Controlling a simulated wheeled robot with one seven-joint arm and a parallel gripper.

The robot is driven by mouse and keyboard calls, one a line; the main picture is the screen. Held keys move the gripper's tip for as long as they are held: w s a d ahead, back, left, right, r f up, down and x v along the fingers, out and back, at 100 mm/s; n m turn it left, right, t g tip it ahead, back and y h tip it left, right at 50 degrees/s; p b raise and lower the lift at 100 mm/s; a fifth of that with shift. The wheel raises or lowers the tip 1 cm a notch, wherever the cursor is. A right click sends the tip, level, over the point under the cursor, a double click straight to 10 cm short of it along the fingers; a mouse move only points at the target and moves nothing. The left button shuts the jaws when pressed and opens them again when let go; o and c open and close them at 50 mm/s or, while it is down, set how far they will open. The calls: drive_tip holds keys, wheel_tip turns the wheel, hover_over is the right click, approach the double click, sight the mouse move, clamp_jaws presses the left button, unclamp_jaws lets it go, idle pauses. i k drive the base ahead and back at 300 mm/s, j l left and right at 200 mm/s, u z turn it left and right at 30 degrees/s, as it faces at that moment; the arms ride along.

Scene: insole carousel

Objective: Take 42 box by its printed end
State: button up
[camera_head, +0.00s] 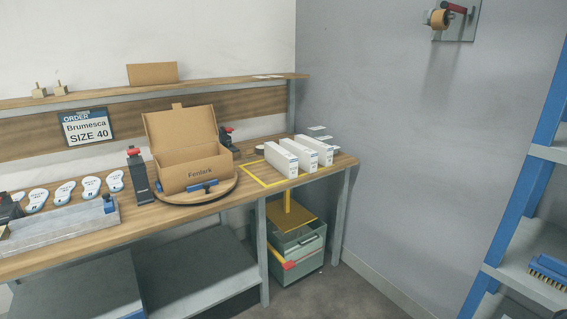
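Three slim white boxes stand side by side at the right end of the workbench, partly inside a yellow outline. They are the left white box (280,159), the middle white box (299,154) and the right white box (315,149). Their narrow ends face the front and seem to carry small print. The print is too small to read, so I cannot tell which one is the 42 box. The boxes look upright and close together. My gripper is not in view.
A dark upright (229,141) with a red top stands behind. A grey-green bin (299,249) is below the bench. Blue shelving (527,172) stands right, with open floor between.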

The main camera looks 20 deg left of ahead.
sight(286, 163)
drive_tip(key=i+j+z, duration=0.1)
drive_tip(key=i+j, duration=0.2)
drive_tip(key=i+j+z, duration=0.15)
drive_tip(key=i+j, duration=0.15)
drive_tip(key=j, duration=0.15)
drive_tip(key=i+j+z, duration=0.1)
drive_tip(key=i+j, duration=0.15)
drive_tip(key=j, duration=0.15)
drive_tip(key=i+j+z, duration=0.15)
drive_tip(key=j, duration=0.3)
drive_tip(key=i+j+z, duration=0.1)
drive_tip(key=i+j, duration=0.25)
drive_tip(key=i+j+z, duration=0.15)
drive_tip(key=j, duration=0.45)
drive_tip(key=i+j+z, duration=0.1)
drive_tip(key=i+j, duration=0.15)
drive_tip(key=j, duration=0.25)
drive_tip(key=i+j+z, duration=0.1)
drive_tip(key=j, duration=0.4)
